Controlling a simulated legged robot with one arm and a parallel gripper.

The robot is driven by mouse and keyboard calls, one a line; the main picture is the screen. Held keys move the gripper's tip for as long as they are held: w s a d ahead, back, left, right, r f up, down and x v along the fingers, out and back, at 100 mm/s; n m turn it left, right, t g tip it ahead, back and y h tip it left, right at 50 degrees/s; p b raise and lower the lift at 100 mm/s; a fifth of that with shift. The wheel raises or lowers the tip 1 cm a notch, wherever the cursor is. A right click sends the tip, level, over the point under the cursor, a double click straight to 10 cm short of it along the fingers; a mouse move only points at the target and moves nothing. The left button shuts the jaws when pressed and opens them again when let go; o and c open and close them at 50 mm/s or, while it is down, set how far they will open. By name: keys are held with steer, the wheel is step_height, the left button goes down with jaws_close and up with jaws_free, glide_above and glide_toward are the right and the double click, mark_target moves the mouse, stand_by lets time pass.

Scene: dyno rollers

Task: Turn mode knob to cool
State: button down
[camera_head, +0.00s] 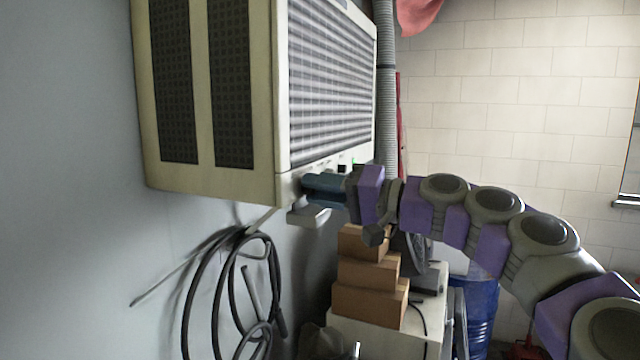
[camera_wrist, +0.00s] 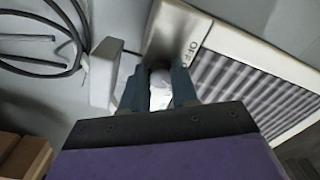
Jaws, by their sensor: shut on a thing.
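The cream air conditioner (camera_head: 262,110) hangs on the wall at the left, with its slatted grille facing right. It also shows in the wrist view (camera_wrist: 265,48), where lettering that reads like "OFF" is printed on the panel's edge. My gripper (camera_head: 308,186) reaches the lower front edge of the unit from the right. In the wrist view my gripper (camera_wrist: 158,72) has its two blue-grey fingers on either side of a white knob (camera_wrist: 159,93), shut on it. The fingers and shadow hide part of the knob, and its pointer direction cannot be made out.
A pale bracket-like part (camera_head: 309,216) juts out just below the gripper. Black cable coils (camera_head: 232,285) hang on the wall below the unit. Stacked cardboard boxes (camera_head: 368,300) stand on a white cabinet (camera_head: 385,343) beneath my arm, near a blue barrel (camera_head: 480,310).

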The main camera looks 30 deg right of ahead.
steer(key=shift+r+m+p, duration=0.15)
steer(key=shift+m+p, duration=1)
steer(key=shift+m, duration=1.25)
steer(key=c, duration=1.3)
jaws_free()
steer(key=o, duration=0.4)
steer(key=shift+w+d, duration=0.1)
steer(key=shift+d, duration=0.1)
steer(key=shift+o, duration=0.2)
steer(key=shift+d, duration=0.1)
steer(key=b+v, duration=0.3)
steer(key=v, duration=1.4)
steer(key=shift+s+f, duration=0.25)
steer(key=shift+d, duration=0.15)
